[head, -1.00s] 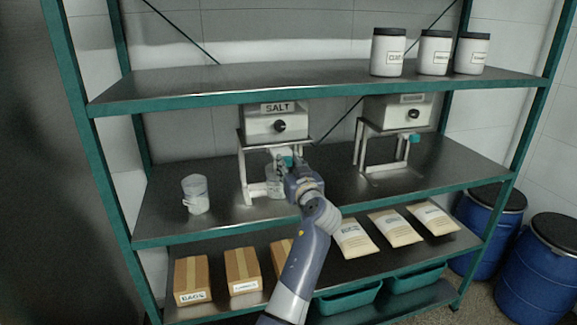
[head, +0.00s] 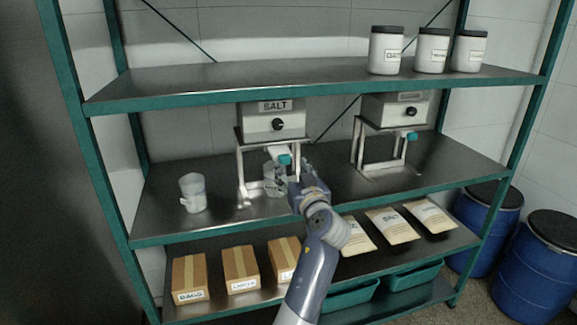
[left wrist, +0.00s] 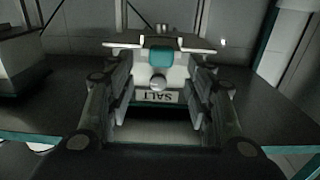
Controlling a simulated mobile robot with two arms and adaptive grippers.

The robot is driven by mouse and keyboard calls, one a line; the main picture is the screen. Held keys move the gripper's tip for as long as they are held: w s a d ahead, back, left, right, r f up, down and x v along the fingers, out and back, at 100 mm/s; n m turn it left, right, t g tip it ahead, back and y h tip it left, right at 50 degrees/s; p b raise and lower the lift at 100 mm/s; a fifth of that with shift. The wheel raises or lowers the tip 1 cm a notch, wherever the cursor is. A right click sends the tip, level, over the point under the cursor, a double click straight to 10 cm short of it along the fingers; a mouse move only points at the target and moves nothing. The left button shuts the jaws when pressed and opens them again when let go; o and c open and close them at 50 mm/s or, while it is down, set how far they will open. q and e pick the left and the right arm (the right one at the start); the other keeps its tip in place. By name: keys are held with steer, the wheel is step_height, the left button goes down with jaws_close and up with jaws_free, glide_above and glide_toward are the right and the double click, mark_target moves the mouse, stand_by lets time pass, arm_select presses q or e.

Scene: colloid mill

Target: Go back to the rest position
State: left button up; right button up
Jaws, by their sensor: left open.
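My left gripper (head: 298,172) is in front of the salt dispenser (head: 272,122) on the middle shelf. In the left wrist view the gripper (left wrist: 158,118) has its two fingers spread with nothing between them. Beyond them are the teal tip (left wrist: 161,56) and an upside-down SALT label (left wrist: 157,96). In the head view the teal spout tip (head: 285,160) shows just left of the gripper. A clear beaker (head: 271,181) stands under the dispenser, partly hidden by the gripper. My right gripper is not in view.
A second dispenser (head: 394,109) stands to the right, and a clear cup (head: 193,192) to the left. White jars (head: 386,52) are on the top shelf. Boxes (head: 240,268) and bags (head: 393,226) fill the lower shelf. Blue drums (head: 538,268) stand at the right.

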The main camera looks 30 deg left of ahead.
arm_select(q)
steer(key=v, duration=0.2)
steer(key=shift+s+d, duration=0.2)
stand_by(0.3)
